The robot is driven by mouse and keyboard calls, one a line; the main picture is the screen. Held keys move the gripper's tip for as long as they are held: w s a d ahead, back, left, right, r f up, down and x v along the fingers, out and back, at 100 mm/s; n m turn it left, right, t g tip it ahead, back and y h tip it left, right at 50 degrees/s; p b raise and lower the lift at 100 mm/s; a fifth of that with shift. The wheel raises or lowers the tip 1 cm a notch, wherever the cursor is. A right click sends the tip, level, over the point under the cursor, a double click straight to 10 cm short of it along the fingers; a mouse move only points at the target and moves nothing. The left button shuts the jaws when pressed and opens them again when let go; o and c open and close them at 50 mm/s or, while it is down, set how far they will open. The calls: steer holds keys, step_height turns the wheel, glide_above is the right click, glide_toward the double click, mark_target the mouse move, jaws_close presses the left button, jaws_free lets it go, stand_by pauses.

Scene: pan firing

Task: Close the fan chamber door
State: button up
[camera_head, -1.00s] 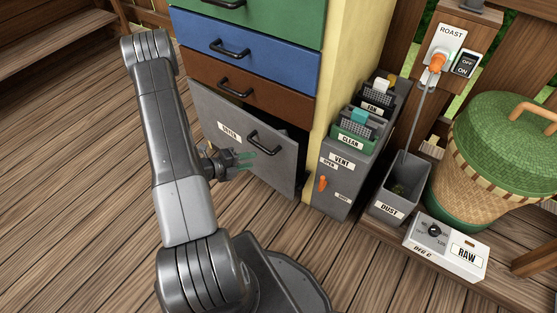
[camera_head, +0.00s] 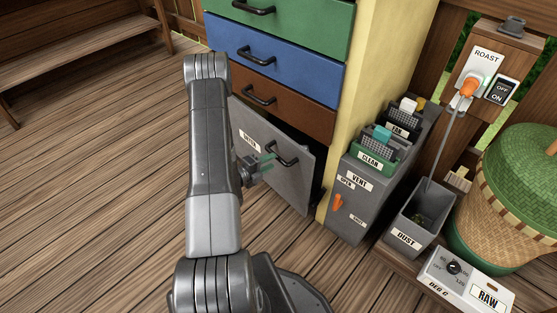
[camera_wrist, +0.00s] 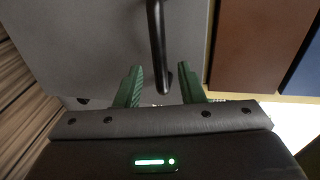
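The fan chamber door is a grey panel (camera_head: 259,155) below the drawers, with a black bar handle (camera_head: 285,156) and a small white label. It stands ajar, with a dark gap along its right edge. My gripper (camera_head: 266,165) is at the door's front, by the handle. In the wrist view, the green fingers of my gripper (camera_wrist: 161,88) are spread apart, and the handle (camera_wrist: 156,45) runs down between them. I cannot tell whether either finger touches the handle.
Green, blue and brown drawers (camera_head: 269,100) sit above the door. To the right stand a grey vent box (camera_head: 352,206) with an orange lever, a dust bin (camera_head: 405,237), a RAW control box (camera_head: 468,281) and a green-lidded basket (camera_head: 515,190). Open wooden floor (camera_head: 110,160) lies left.

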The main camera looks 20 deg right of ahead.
mark_target(277, 159)
steer(key=shift+b+x, duration=0.4)
steer(key=shift+x, duration=2.15)
jaws_close()
